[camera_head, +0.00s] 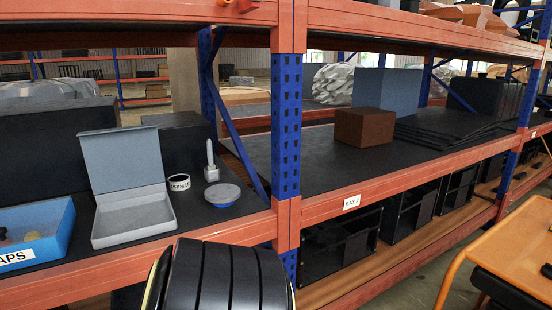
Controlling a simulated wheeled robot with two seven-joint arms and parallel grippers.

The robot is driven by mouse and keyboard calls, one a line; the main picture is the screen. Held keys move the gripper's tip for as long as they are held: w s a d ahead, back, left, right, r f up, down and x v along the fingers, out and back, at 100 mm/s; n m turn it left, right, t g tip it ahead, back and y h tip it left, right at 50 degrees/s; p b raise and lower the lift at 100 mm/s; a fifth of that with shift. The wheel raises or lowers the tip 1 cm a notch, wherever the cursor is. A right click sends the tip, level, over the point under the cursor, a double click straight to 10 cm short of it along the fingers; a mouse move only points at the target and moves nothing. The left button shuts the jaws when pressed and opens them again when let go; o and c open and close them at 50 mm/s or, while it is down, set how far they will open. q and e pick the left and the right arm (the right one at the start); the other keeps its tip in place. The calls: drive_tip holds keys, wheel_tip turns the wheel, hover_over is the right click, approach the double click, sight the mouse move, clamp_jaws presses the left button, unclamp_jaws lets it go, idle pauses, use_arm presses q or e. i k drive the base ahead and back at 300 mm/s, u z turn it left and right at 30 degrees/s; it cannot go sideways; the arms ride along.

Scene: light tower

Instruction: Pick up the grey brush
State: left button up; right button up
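A small grey item with an upright handle on a blocky base, which looks like the grey brush (211,166), stands on the dark shelf deck (190,215) at left. It is behind a round grey-topped, blue-sided disc (222,194) and right of a white roll with dark lettering (179,183). Nothing covers it from this view. Neither of my grippers is in view.
An open grey box (133,222) stands left of the roll, beside a blue bin (45,245). A blue post (287,125) divides the shelf bays. The right bay holds a brown box (364,128), a blue-grey box (386,88) and flat dark sheets (440,130). An orange cart (520,235) stands right.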

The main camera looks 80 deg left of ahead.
sight(212, 167)
drive_tip(key=i, duration=1.05)
drive_tip(key=u, duration=2.35)
